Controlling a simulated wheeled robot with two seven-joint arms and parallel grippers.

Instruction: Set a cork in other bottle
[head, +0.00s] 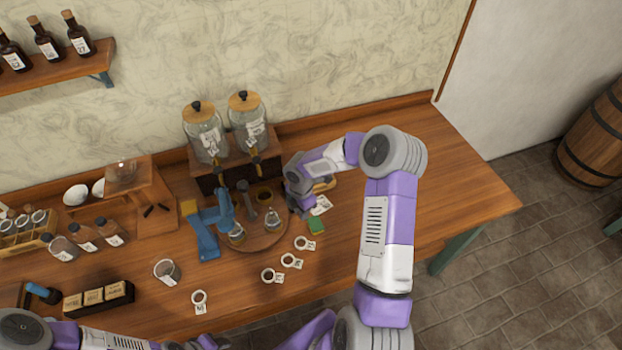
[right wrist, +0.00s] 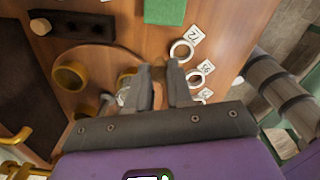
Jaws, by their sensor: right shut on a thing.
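My right gripper (head: 303,208) is at the right rim of the round wooden board (head: 262,246). In the right wrist view its jaws (right wrist: 160,92) are shut on a small tan cork (right wrist: 158,70), which is partly hidden by the fingers. Two small round glass bottles stand on the board: a left bottle (head: 237,234) and a right bottle (head: 272,223). The gripper is just right of the right bottle and apart from it. I cannot tell whether either bottle has a cork. Parts of my left arm show at the bottom left; its jaws are not visible.
A blue stand (head: 207,240) is at the board's left. A dark block (right wrist: 78,26) with a cork-like piece is nearby. Two large jars (head: 247,120) stand behind. The table's right end is clear.

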